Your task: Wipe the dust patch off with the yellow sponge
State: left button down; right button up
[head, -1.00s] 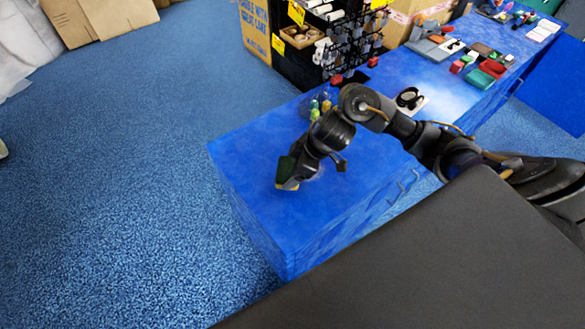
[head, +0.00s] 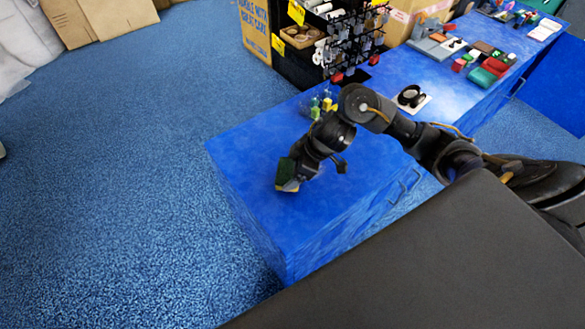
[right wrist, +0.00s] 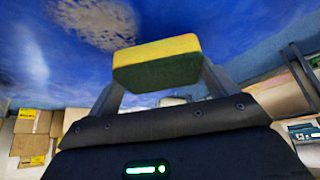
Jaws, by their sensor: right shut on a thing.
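The yellow sponge (head: 289,187) has a dark green layer. It is held at the end of my right arm, over the near left part of the blue counter (head: 245,150). In the right wrist view the sponge (right wrist: 156,64) sits between the two fingers of my right gripper (right wrist: 160,82), which is shut on it. The dust patch (right wrist: 97,22) shows there as a grey-brown speckled area on the blue surface, left of the sponge in the picture. I cannot make the patch out in the head view. My left gripper is not in view.
Small green and yellow items (head: 320,106) stand on the counter behind my right arm. A black roll on a white card (head: 411,97) lies farther right. A black display rack (head: 352,45) stands behind. The counter's left end is clear.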

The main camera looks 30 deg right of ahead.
jog(key=shift+f, duration=0.3)
jog(key=shift+f+b, duration=0.55)
jog(key=shift+f, duration=0.2)
jog(key=shift+w+d+r, duration=0.1)
jog(key=shift+w+d, duration=0.05)
jog(key=shift+d, duration=0.85)
jog(key=shift+w+d+r, duration=0.1)
jog(key=shift+w+d, duration=0.05)
jog(key=shift+d, duration=0.85)
jog(key=shift+d, duration=0.1)
jog(key=shift+w+d+f, duration=0.1)
jog(key=shift+d, duration=0.75)
jog(key=shift+w+d+f, duration=0.1)
jog(key=shift+d, duration=0.95)
jog(key=shift+d, duration=0.1)
